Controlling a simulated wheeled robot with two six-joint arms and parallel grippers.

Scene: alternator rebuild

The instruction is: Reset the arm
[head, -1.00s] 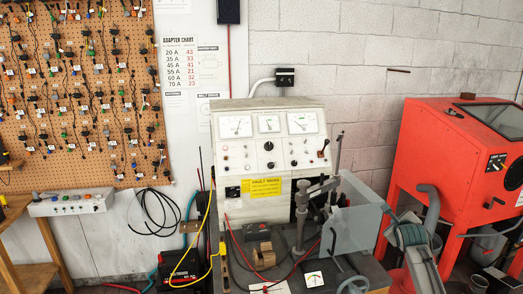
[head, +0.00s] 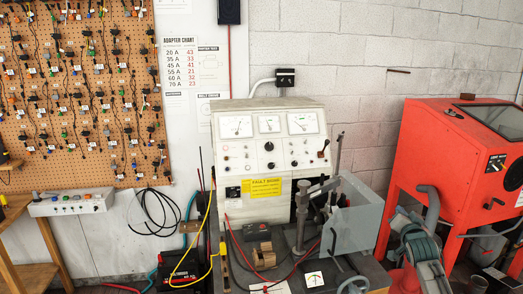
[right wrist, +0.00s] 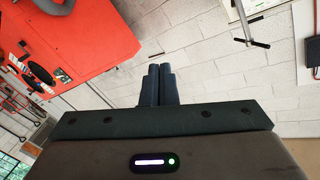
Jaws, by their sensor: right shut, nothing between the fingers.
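My left gripper is in neither view.
A pegboard (head: 80,90) of cables hangs at left.

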